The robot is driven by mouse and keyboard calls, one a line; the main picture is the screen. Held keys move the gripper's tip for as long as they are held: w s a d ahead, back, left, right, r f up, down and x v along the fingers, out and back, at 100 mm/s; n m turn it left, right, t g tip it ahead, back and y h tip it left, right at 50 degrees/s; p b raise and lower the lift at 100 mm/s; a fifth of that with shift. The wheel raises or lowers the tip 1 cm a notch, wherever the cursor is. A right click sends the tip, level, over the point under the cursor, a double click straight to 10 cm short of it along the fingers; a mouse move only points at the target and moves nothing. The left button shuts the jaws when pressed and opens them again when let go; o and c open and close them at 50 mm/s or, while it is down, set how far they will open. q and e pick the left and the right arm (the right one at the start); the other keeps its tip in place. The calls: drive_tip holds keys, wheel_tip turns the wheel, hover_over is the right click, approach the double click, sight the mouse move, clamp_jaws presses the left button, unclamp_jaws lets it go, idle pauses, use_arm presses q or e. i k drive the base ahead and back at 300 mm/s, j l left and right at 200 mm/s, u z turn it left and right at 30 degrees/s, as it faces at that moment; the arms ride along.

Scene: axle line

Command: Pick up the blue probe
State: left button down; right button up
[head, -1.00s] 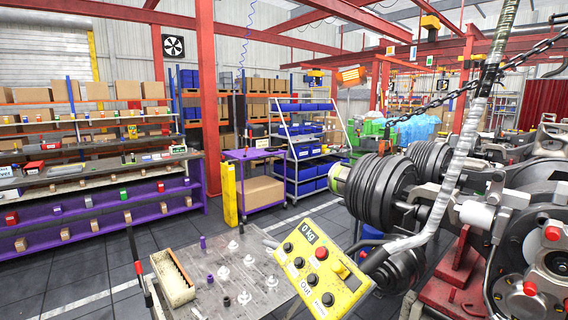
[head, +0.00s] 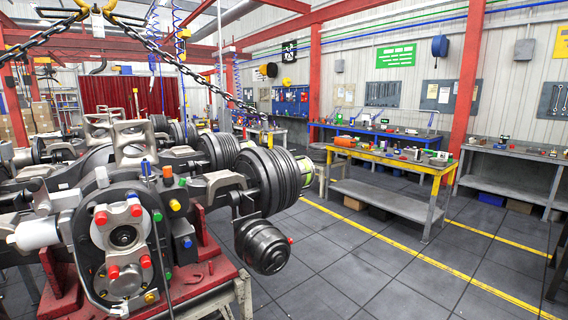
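I cannot make out a blue probe in the head view. Small items lie on the yellow-edged workbench (head: 385,157), among them an orange-red box (head: 345,142), but they are too small to tell any probe apart. More small items stand on the blue bench (head: 372,133) behind it and on the grey bench (head: 520,151) at the right. Neither of my grippers is in view.
A large axle assembly (head: 122,236) on a red stand (head: 208,268) fills the left, with chains (head: 190,72) above it. Open grey floor with yellow lines (head: 400,225) lies at centre and right. A red post (head: 464,90) stands beyond the yellow-edged workbench.

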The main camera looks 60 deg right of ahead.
sight(151, 176)
drive_tip(key=z, duration=1.05)
